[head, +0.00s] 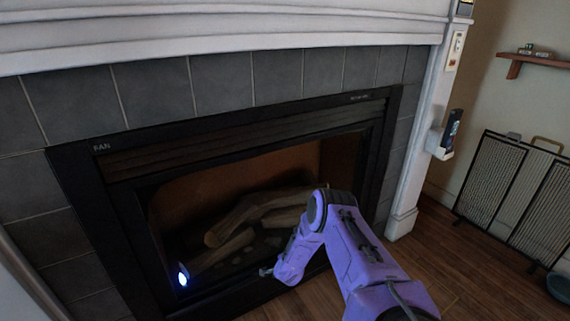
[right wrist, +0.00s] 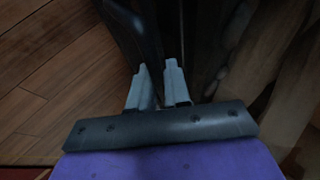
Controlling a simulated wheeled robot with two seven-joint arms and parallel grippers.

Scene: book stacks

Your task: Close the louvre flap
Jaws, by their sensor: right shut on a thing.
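The fireplace (head: 118,235) has a black frame, with dark horizontal louvre slats (head: 240,141) across its top under the word FAN. A lower louvre flap is not clearly visible; the bottom front edge is dark and partly behind my right arm. My right gripper (head: 265,271) is low at the front of the fireplace. In the right wrist view its two grey fingers (right wrist: 158,70) are close together, shut on a dark bar (right wrist: 147,32) at the fireplace's lower edge. Whether this bar belongs to the flap is hard to tell. My left gripper is out of view.
Logs (head: 240,223) lie inside the firebox, and a small blue-white light (head: 183,275) glows at its lower left. A mesh screen (head: 493,178) stands by the right wall, near a blue bowl (head: 559,287). Wood floor (head: 440,245) is clear between.

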